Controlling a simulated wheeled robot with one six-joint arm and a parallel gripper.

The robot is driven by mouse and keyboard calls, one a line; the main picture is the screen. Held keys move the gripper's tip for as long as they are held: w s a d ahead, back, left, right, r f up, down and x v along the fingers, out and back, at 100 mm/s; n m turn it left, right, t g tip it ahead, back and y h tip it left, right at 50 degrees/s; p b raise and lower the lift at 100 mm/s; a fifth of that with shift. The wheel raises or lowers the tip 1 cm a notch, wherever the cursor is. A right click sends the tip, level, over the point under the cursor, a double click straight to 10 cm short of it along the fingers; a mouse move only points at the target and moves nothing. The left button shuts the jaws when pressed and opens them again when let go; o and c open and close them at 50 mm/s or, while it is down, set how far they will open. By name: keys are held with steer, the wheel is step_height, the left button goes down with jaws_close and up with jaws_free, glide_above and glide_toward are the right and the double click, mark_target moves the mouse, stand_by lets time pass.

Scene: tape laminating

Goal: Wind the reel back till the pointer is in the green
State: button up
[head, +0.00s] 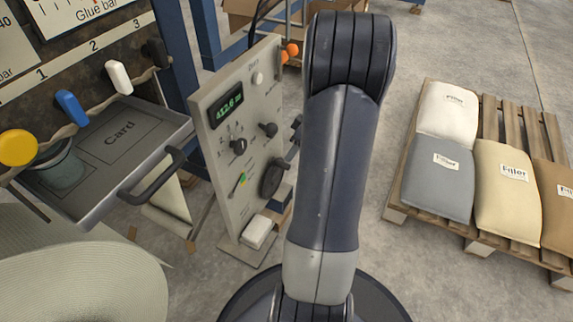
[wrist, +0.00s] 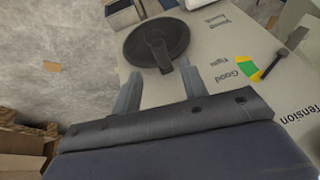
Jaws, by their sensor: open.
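A round black hand wheel (head: 273,178) with a raised bar sits low on the grey control panel (head: 225,150). In the wrist view the wheel (wrist: 150,35) is just ahead of my gripper (wrist: 161,75), which is open. The bar's near end lies between the fingertips; I cannot tell if they touch it. The tension gauge has a green patch (wrist: 243,66) beside a yellow one (wrist: 254,74). A dark pointer (wrist: 275,63) has its tip near the yellow patch, off the green. In the head view my arm hides most of the gripper.
A tray marked Card (head: 130,135) with a black handle juts out left of the panel. A large pale roll (head: 80,285) lies at bottom left. A pallet (head: 396,214) with filler sacks stands at right. Floor between the arm and pallet is clear.

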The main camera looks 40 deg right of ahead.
mark_target(285, 164)
steer(key=b+x, duration=0.2)
steer(key=x, duration=0.4)
steer(key=shift+c, duration=0.2)
jaws_close()
